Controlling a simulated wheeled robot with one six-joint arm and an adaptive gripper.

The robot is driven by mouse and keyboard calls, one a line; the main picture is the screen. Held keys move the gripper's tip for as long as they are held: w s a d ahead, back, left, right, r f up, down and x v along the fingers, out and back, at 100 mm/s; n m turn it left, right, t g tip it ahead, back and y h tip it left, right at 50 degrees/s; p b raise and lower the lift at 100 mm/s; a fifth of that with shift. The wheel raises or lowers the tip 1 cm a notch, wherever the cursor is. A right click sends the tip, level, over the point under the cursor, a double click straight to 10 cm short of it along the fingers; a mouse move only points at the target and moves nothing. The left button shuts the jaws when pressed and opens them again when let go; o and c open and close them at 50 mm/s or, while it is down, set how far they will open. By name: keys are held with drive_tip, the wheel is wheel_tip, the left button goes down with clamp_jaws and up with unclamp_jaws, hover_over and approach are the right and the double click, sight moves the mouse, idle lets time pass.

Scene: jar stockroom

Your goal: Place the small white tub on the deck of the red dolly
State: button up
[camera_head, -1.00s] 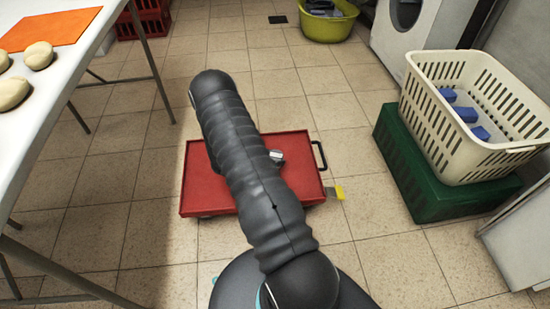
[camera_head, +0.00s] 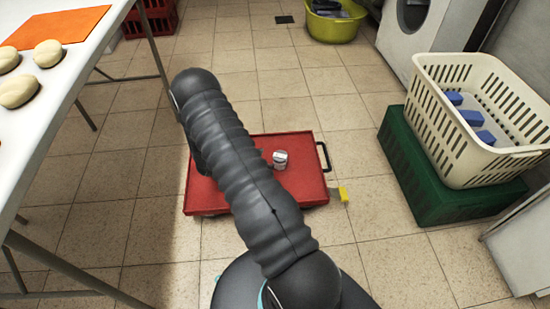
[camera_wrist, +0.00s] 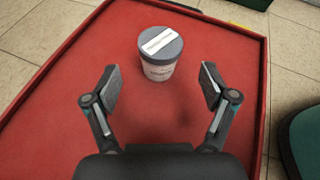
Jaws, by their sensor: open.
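The small white tub (camera_head: 281,160) has a grey lid with a pale strip across it. It stands upright on the deck of the red dolly (camera_head: 314,180). In the wrist view the tub (camera_wrist: 158,58) is near the far end of the dolly's red deck (camera_wrist: 90,80). My gripper (camera_wrist: 161,88) is open and empty above the deck. Its two fingers are spread on either side, a little short of the tub, and do not touch it. In the head view my arm hides the gripper and part of the deck.
A cream basket (camera_head: 480,95) with blue items sits on a green crate (camera_head: 432,190) at right. A white table (camera_head: 60,95) with dough balls and an orange board stands at left. A yellow-tipped object (camera_head: 343,194) lies beside the dolly. A yellow-green bowl (camera_head: 335,28) is behind.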

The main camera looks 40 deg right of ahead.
drive_tip(key=v, duration=0.4)
drive_tip(key=shift+a+r, duration=0.15)
drive_tip(key=shift+a, duration=0.15)
drive_tip(key=s+a+r+m+y, duration=0.2)
drive_tip(key=a+r+m, duration=0.1)
drive_tip(key=r, duration=0.6)
drive_tip(key=s+a+r+m+y, duration=0.2)
drive_tip(key=s+r+m, duration=0.1)
drive_tip(key=r, duration=0.6)
drive_tip(key=s+a+r+m+y, duration=0.2)
drive_tip(key=a+r+m, duration=0.15)
drive_tip(key=r, duration=0.45)
drive_tip(key=s+a+r+m+t+y, duration=0.7)
drive_tip(key=s+a+r, duration=0.5)
drive_tip(key=s+r, duration=0.2)
drive_tip(key=shift+s+a+r+t, duration=0.3)
drive_tip(key=shift+s+t, duration=0.4)
drive_tip(key=shift+s, duration=0.7)
drive_tip(key=shift+o, duration=0.2)
drive_tip(key=shift+d, duration=0.1)
